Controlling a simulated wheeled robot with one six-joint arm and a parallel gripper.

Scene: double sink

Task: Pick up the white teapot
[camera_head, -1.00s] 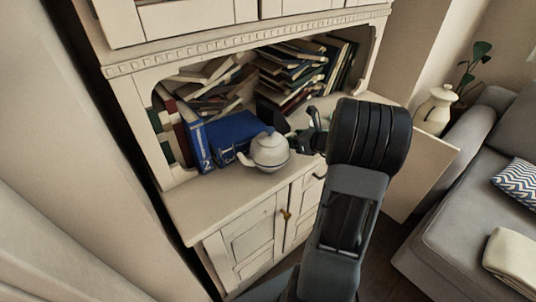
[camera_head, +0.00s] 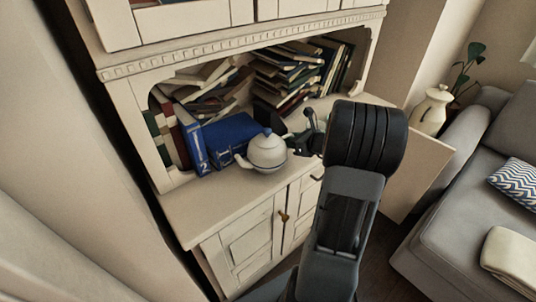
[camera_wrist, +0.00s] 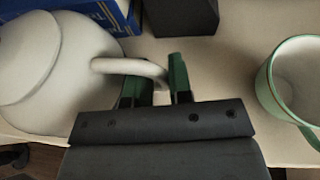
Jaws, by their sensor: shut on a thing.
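The white teapot (camera_head: 266,153) is upright at the cabinet's open shelf, in front of the blue books. Its round body fills the left of the wrist view (camera_wrist: 55,65), with its handle (camera_wrist: 137,66) reaching right. My gripper (camera_wrist: 157,80) is shut on that handle, with a green-padded finger on each side. In the head view my gripper (camera_head: 300,140) is at the teapot's right side, partly hidden by my arm. I cannot tell whether the teapot's base touches the shelf.
A green-rimmed cup (camera_wrist: 296,82) stands right of my gripper. Blue books (camera_head: 226,137) are close behind the teapot, with a dark block (camera_wrist: 180,17) beyond my fingers. Stacked books (camera_head: 290,75) fill the back of the shelf (camera_head: 205,200). A grey sofa (camera_head: 450,220) is at the right.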

